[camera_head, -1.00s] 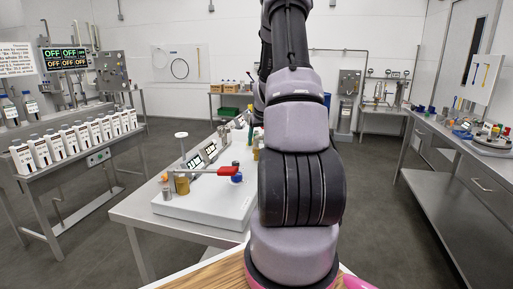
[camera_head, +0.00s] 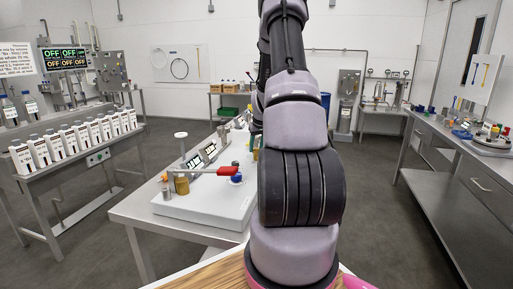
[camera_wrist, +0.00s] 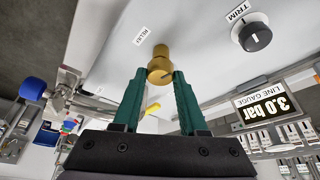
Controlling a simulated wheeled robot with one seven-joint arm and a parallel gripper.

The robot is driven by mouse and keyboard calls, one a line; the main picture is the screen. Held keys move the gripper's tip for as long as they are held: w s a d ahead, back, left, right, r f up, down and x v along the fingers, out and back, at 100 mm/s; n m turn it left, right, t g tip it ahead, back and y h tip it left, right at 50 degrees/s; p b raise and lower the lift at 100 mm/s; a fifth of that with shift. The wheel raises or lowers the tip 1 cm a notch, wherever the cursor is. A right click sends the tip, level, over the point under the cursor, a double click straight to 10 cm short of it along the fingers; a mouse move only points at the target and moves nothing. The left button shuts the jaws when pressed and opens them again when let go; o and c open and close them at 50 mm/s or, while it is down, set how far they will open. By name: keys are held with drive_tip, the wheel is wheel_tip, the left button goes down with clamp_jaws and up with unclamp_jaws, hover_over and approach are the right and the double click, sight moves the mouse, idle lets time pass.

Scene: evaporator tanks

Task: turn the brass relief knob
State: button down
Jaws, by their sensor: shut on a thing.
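The brass relief knob (camera_wrist: 160,65) shows in the wrist view, a stepped brass cylinder on a pale panel beside a RELIEF label (camera_wrist: 141,36). My gripper (camera_wrist: 158,78) has green fingers, one on each side of the knob's end. It is shut on the knob. In the head view my arm hides the gripper and its contact with the knob.
A black TRIM knob (camera_wrist: 255,36) and a LINE GAUGE display (camera_wrist: 268,106) reading 3.0 bar lie to the right in the wrist view. A red-handled lever (camera_head: 225,171) stands on the near bench. Floor between the benches is open.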

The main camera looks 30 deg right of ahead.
drive_tip(key=m+h, duration=0.1)
drive_tip(key=m, duration=0.3)
drive_tip(key=shift+w+a+m+g+h, duration=0.2)
drive_tip(key=shift+m+g+h, duration=0.1)
drive_tip(key=shift+h, duration=0.1)
drive_tip(key=shift+m+g+h, duration=0.25)
drive_tip(key=shift+m+g, duration=0.15)
drive_tip(key=shift+m, duration=0.9)
drive_tip(key=shift+m+g+h, duration=0.25)
drive_tip(key=shift+m+g, duration=0.15)
drive_tip(key=shift+m, duration=0.9)
drive_tip(key=shift+c, duration=2.2)
unclamp_jaws()
drive_tip(key=v, duration=1)
drive_tip(key=shift+a+r, duration=0.25)
drive_tip(key=shift+r, duration=0.1)
